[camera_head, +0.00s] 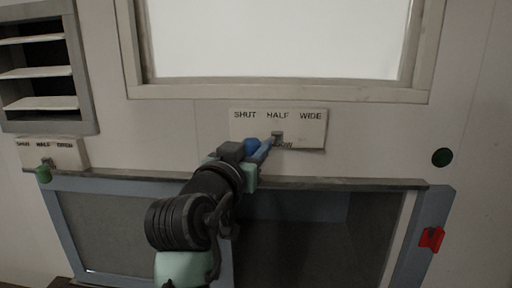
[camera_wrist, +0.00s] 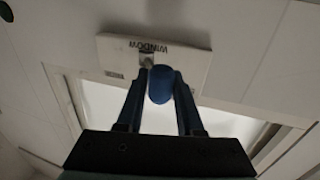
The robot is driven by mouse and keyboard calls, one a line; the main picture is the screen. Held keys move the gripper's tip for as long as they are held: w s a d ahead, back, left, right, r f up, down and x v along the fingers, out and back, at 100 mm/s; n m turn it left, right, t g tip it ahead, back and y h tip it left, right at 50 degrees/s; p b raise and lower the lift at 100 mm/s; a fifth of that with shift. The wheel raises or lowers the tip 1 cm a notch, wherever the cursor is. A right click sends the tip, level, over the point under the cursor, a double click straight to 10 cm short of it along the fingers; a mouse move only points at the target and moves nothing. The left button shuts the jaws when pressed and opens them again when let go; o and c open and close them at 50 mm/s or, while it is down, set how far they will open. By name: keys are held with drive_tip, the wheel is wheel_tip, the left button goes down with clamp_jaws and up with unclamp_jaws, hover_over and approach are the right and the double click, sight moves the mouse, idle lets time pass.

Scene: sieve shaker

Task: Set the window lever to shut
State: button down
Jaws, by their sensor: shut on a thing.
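The window lever's plate (camera_head: 309,136) is a pale panel below the window, marked SHUT, HALF and WIDE from left to right. In the wrist view the plate (camera_wrist: 186,62) is upside down, with WINDOW readable. The lever's blue knob (camera_head: 252,144) shows just left of and below the grey mount (camera_head: 277,135) under HALF. My gripper (camera_head: 262,150) reaches up to it from below. In the wrist view the knob (camera_wrist: 160,84) sits between the two blue fingers of my gripper (camera_wrist: 160,90), which is shut on it. The lever's exact setting is hard to tell, as the fingers hide its shaft.
A louvred vent (camera_head: 40,70) is at the left, with its own SHUT, HALF, OPEN plate (camera_head: 68,153) and a green knob (camera_head: 44,175). A green disc (camera_head: 442,157) is on the right wall. Below is a blue-framed cabinet (camera_head: 437,205) with a red latch (camera_head: 431,239).

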drive_tip(key=shift+a+r+y, duration=0.3)
drive_tip(key=shift+a+r, duration=0.05)
drive_tip(key=shift+a, duration=0.3)
drive_tip(key=c, duration=1)
unclamp_jaws()
drive_tip(key=o, duration=0.4)
drive_tip(key=shift+w+a+f, duration=0.15)
drive_tip(key=shift+w+f, duration=0.15)
drive_tip(key=shift+f, duration=0.05)
drive_tip(key=shift+s+d, duration=0.15)
drive_tip(key=shift+d, duration=0.2)
drive_tip(key=b+v, duration=0.4)
drive_tip(key=v, duration=0.9)
drive_tip(key=shift+b, duration=0.35)
drive_tip(key=shift+a, duration=0.1)
